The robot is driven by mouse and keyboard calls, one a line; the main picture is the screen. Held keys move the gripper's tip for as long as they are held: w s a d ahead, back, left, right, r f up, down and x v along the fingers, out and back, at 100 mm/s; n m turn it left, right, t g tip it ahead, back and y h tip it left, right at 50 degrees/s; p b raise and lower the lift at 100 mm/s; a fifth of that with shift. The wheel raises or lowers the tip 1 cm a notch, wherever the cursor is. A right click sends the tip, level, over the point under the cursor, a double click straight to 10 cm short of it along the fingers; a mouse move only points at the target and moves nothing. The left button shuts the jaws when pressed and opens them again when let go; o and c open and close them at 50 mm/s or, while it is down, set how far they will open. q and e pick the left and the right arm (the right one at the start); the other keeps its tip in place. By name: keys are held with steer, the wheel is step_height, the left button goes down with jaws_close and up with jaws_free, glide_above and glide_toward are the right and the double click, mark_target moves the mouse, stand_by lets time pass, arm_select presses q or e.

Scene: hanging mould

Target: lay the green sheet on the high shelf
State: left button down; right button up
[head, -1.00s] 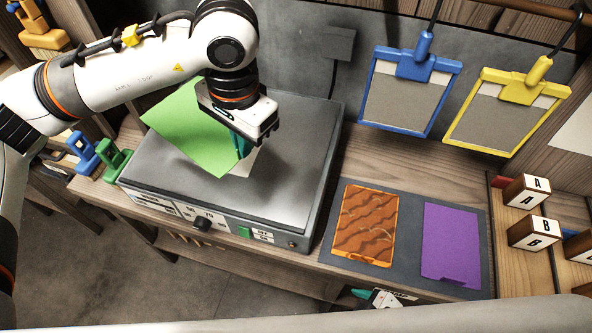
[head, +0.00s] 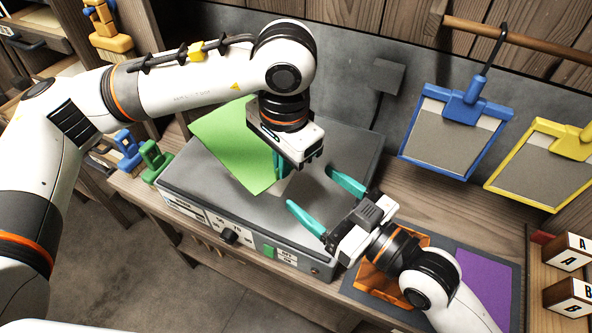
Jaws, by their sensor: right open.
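The green sheet (head: 232,148) is tilted above the grey box-shaped device (head: 215,192). My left gripper (head: 279,167) is shut on the sheet's right edge, its teal fingers pointing down. A small pale patch shows just below those fingers. My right gripper (head: 312,189) is open and empty, its two teal fingers spread over the right part of the device and pointing toward the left gripper. It is apart from the sheet. I cannot pick out the high shelf for sure in this view.
A blue frame (head: 403,138) and a yellow frame (head: 521,192) hang at the right. An orange mould (head: 372,283), partly hidden by my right arm, and a purple sheet (head: 484,285) lie on a dark mat. Blue and green clips (head: 154,160) stand left of the device.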

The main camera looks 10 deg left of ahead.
steer(key=x, duration=0.9)
steer(key=shift+w+a+f, duration=0.15)
steer(key=shift+w+a, duration=0.2)
steer(key=shift+a, duration=0.15)
steer(key=c, duration=1)
arm_select(q)
steer(key=c, duration=1.7)
jaws_free()
steer(key=shift+w, duration=0.1)
steer(key=shift+c, duration=0.2)
arm_select(e)
steer(key=shift+s, duration=0.1)
steer(key=shift+c, duration=0.3)
arm_select(q)
steer(key=shift+o, duration=0.9)
